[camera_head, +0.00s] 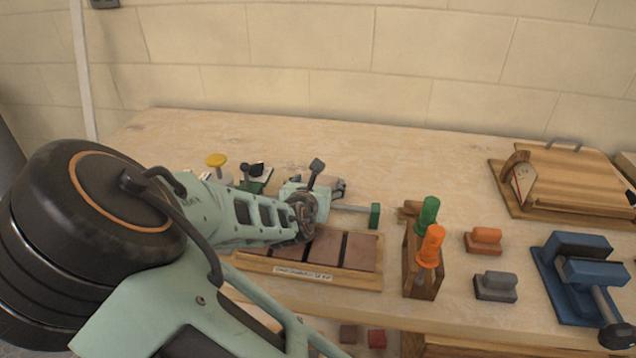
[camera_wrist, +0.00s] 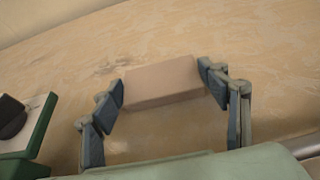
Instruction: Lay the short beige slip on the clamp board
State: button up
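The short beige slip (camera_wrist: 162,83) shows in the wrist view as a small flat block between my gripper's fingertips. My gripper (camera_wrist: 164,92) has a blue-grey pad against each end of the slip and looks shut on it. I cannot tell how far the slip is above the table. In the head view my arm hides the slip, and my gripper (camera_head: 328,186) shows only partly. A green board with a pale top and a black knob, seemingly the clamp board (camera_head: 258,182), stands left of my gripper. It also shows at the left of the wrist view (camera_wrist: 34,140).
A wooden tray of brown tiles (camera_head: 375,284) lies under my forearm. Right of it are a wooden holder (camera_head: 423,280) with green and orange handled tools, an orange float (camera_head: 484,240), a grey float (camera_head: 495,286) and a blue tool (camera_head: 577,279). The table's back is clear.

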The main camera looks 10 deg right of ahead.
jog(key=o, duration=0.3)
